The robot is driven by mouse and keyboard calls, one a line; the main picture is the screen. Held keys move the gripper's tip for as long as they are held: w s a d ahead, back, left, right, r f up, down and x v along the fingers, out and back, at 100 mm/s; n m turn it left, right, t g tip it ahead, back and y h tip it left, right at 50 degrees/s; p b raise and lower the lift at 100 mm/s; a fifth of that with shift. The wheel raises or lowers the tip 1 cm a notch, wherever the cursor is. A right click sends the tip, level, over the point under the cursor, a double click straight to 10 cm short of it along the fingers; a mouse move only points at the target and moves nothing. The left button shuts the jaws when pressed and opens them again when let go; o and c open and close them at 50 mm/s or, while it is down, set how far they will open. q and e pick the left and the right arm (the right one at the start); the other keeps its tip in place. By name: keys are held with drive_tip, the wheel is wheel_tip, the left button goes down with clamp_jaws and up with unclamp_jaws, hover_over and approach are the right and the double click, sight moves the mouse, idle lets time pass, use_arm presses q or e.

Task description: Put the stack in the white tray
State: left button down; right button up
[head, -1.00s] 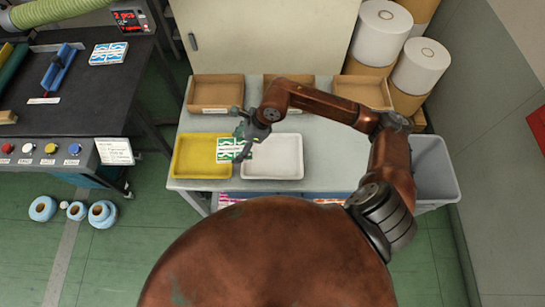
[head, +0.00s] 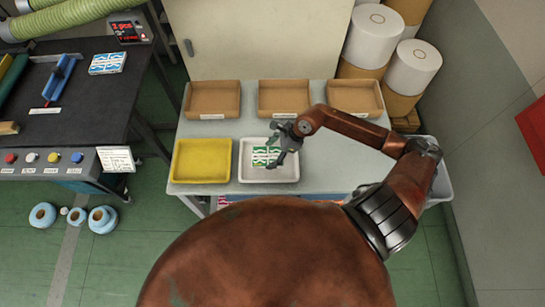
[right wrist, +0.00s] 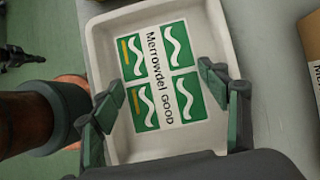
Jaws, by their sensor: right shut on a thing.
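The stack (head: 264,157) has a green and white printed top with a label band reading "Merrowdel GOOD". My right gripper (head: 280,151) is shut on it. The stack shows within the outline of the white tray (head: 290,175); how high it is above the tray floor I cannot tell. In the right wrist view the stack (right wrist: 162,75) lies between the two green-padded fingers of my right gripper (right wrist: 165,90), with the rim of the white tray (right wrist: 97,45) around it. My left gripper is out of view.
A yellow tray (head: 203,161) stands left of the white one. Several brown trays (head: 213,99) line the back of the grey table. A black bench (head: 85,105) at left bears a blue and white stack (head: 107,62). A grey bin (head: 440,180) stands at the right.

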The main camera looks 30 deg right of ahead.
sight(275, 156)
drive_tip(key=f, duration=0.2)
drive_tip(key=f+p, duration=0.1)
drive_tip(key=shift+s+d+f, duration=0.1)
drive_tip(key=shift+d, duration=0.15)
drive_tip(key=shift+f, duration=0.25)
drive_tip(key=o, duration=1.3)
drive_tip(key=shift+f, duration=0.1)
drive_tip(key=b+v, duration=0.2)
drive_tip(key=v, duration=1)
drive_tip(key=shift+s, duration=0.1)
